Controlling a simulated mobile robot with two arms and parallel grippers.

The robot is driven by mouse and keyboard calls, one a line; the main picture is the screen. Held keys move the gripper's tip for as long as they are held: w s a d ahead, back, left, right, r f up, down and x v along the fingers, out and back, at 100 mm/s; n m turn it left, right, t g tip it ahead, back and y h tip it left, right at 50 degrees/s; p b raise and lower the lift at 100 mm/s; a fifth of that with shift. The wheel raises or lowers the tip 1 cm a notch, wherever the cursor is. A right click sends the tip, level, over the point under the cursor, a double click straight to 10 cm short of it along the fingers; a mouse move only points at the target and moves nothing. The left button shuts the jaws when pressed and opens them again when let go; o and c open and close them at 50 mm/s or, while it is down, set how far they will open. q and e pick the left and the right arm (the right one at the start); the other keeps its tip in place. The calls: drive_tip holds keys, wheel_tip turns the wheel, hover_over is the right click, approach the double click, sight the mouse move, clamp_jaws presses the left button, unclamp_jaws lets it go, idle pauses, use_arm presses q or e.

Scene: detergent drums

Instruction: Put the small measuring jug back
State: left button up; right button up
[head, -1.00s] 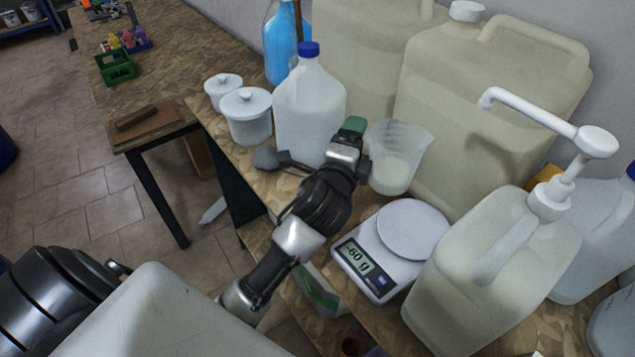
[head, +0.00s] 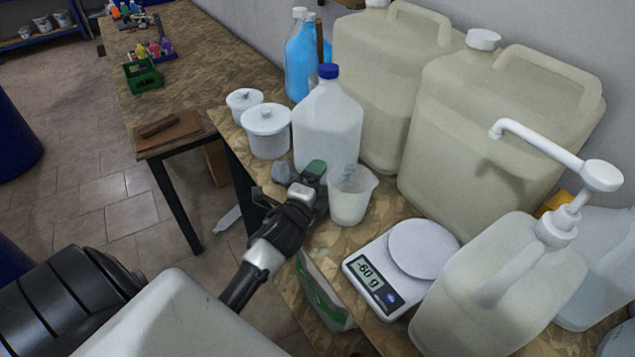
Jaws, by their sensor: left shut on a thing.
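The small measuring jug (head: 351,196) is a translucent, tapered cup with whitish contents, near the middle of the head view. It looks about upright, in front of the white bottle with the blue cap. My left gripper (head: 320,181) reaches it from the left and is shut on its left side; the fingertips are partly hidden. I cannot tell whether the jug's base touches the bench. My right gripper is not in view.
A kitchen scale (head: 388,278) reading -60 g stands to the right, its plate empty. The blue-capped bottle (head: 328,125), lidded white tubs (head: 268,135), large drums (head: 490,130) and a pump canister (head: 497,290) crowd around. A grey object (head: 283,171) sits left of the gripper.

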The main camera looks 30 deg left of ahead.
use_arm(q)
drive_tip(key=shift+f, duration=0.3)
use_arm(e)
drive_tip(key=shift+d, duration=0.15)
use_arm(q)
drive_tip(key=shift+f, duration=0.15)
drive_tip(key=o, duration=1.1)
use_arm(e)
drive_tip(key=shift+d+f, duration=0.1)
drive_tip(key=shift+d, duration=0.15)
